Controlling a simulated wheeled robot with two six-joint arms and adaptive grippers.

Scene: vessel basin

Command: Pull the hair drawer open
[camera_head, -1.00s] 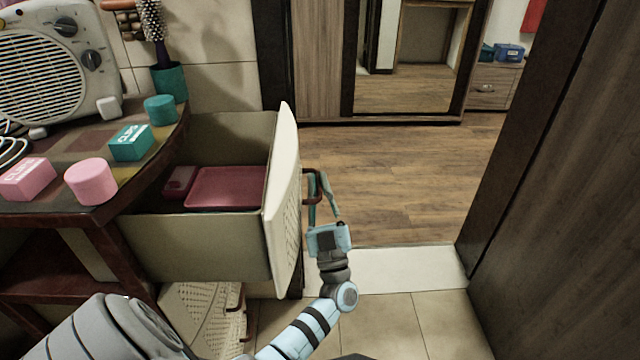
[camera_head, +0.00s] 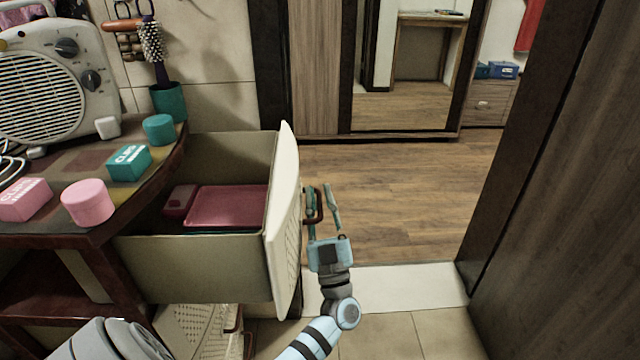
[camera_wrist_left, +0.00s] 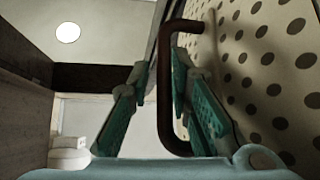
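The hair drawer (camera_head: 202,262) is pulled well out of the dark wooden stand, with its pale front panel (camera_head: 284,215) facing right. Its dark handle (camera_head: 321,204) sticks out from that panel. My left gripper (camera_head: 321,189) is at the handle, its two teal fingers apart with the handle between them. In the left wrist view the handle (camera_wrist_left: 164,95) stands between the spread fingers, with a gap to the left finger; contact with the right finger is unclear. My right gripper is not in view.
Inside the drawer lie a reddish tray (camera_head: 228,205) and a small dark red box (camera_head: 180,200). A pink jar (camera_head: 88,203), clips boxes and a fan heater (camera_head: 45,85) stand on the stand top. A dark door (camera_head: 570,200) bounds the right; the floor between is clear.

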